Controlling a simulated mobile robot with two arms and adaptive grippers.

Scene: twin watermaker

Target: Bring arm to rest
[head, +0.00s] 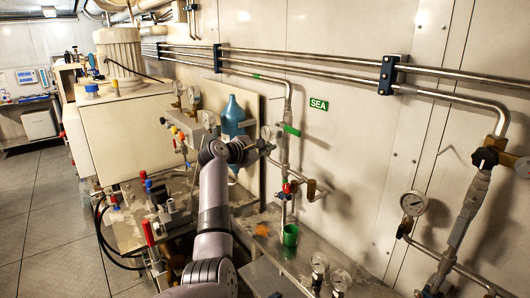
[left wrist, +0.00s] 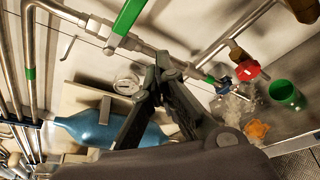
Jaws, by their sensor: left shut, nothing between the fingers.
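My left arm (head: 213,205) rises from the bottom middle of the head view and bends toward the wall pipes. My left gripper (head: 262,147) is in front of the vertical pipe, near the green-handled valve (head: 291,130). In the left wrist view the left gripper (left wrist: 160,76) has its dark fingers together with nothing between them. The fingertips overlap the pipe in the picture; I cannot tell whether they touch it. The green handle (left wrist: 128,17) lies above the fingers there. My right gripper is not in view.
A blue bottle (head: 233,118) stands behind the gripper. A red-handled valve (head: 287,188) sits lower on the pipe. A green cup (head: 290,235) and gauges (head: 341,279) are on the shelf below. Free floor (head: 45,215) shows at left.

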